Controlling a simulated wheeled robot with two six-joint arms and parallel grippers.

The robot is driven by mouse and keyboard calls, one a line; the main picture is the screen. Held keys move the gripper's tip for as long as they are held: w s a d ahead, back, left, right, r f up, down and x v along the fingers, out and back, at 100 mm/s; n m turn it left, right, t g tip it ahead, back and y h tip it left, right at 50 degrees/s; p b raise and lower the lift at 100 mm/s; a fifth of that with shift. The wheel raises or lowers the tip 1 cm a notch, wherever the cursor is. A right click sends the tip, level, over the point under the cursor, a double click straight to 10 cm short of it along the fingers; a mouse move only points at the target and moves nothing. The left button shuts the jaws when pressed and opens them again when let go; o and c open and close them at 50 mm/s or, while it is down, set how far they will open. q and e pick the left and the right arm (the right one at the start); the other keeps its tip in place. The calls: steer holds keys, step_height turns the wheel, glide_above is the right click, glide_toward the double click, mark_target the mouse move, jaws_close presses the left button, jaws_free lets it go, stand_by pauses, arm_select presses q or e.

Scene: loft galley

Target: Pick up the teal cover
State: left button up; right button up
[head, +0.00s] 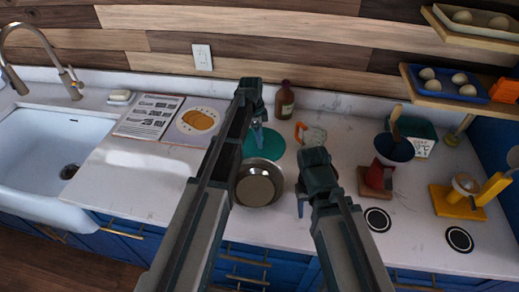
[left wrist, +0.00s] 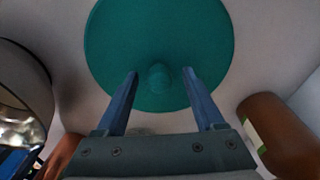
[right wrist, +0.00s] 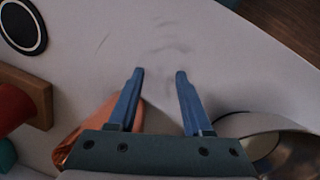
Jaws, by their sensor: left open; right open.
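The teal cover (head: 268,147) is a round flat disc lying on the counter behind the metal pan. My left gripper (head: 257,130) is over the cover. Its two fingers (left wrist: 161,85) are open, one on each side of the knob in that view; I cannot tell the height gap. My right gripper (head: 300,200) is open and empty over the counter, right of the pan, as the right wrist view (right wrist: 160,78) also shows.
The metal pan (head: 259,184) stands just in front of the cover. A brown bottle (head: 285,101) stands behind it, close to my left gripper. Bare counter (head: 130,185) lies left.

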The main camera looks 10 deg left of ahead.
arm_select(q)
steer(key=shift+c, duration=0.2)
jaws_close()
stand_by(0.5)
step_height(320, 180, up, 10)
steer(key=p, duration=1)
arm_select(e)
step_height(320, 180, up, 10)
